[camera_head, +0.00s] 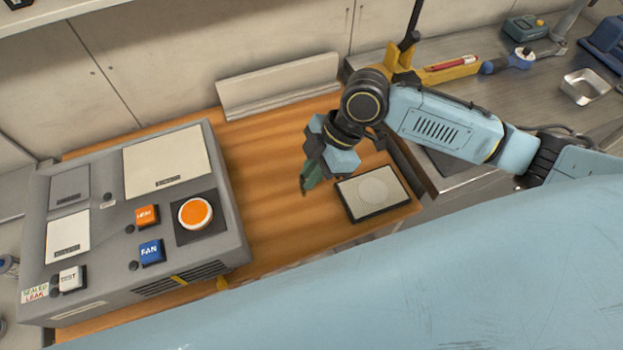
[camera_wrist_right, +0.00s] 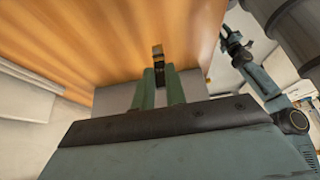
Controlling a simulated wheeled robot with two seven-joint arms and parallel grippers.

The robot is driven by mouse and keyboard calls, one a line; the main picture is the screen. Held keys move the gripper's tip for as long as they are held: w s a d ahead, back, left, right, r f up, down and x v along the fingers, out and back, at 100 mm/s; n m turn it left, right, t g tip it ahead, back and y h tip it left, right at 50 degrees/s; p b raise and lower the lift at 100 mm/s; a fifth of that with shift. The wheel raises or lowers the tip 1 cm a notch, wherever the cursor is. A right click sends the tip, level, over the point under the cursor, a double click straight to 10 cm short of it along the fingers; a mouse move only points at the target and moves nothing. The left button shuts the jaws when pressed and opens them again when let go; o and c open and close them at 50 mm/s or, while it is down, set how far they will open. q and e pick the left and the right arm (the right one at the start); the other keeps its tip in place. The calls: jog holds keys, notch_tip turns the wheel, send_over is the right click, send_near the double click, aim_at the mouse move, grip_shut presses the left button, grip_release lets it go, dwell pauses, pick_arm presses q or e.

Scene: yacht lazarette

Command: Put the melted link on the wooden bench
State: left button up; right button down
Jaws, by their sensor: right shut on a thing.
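My right gripper (camera_head: 306,186) hangs over the wooden bench (camera_head: 268,165), pointing down, to the left of a grey pad. In the right wrist view its two green fingers (camera_wrist_right: 160,86) are shut on a small dark and yellowish piece, which looks like the melted link (camera_wrist_right: 158,52). The bench's orange-brown wood (camera_wrist_right: 120,40) shows behind it. The link is too small to make out in the head view. I cannot tell whether it touches the wood.
A grey control box (camera_head: 115,200) with orange, blue and white buttons covers the bench's left part. A grey pad (camera_head: 372,192) lies at the right, a pale ledge (camera_head: 275,90) at the back. The wood between is clear. A metal counter with a tray (camera_head: 584,87) is farther right.

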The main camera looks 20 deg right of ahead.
jog(key=shift+f, duration=1.8)
jog(key=shift+f, duration=0.1)
jog(key=c, duration=1.4)
grip_release()
jog(key=shift+c, duration=0.2)
jog(key=v, duration=1.2)
jog(key=shift+p, duration=0.3)
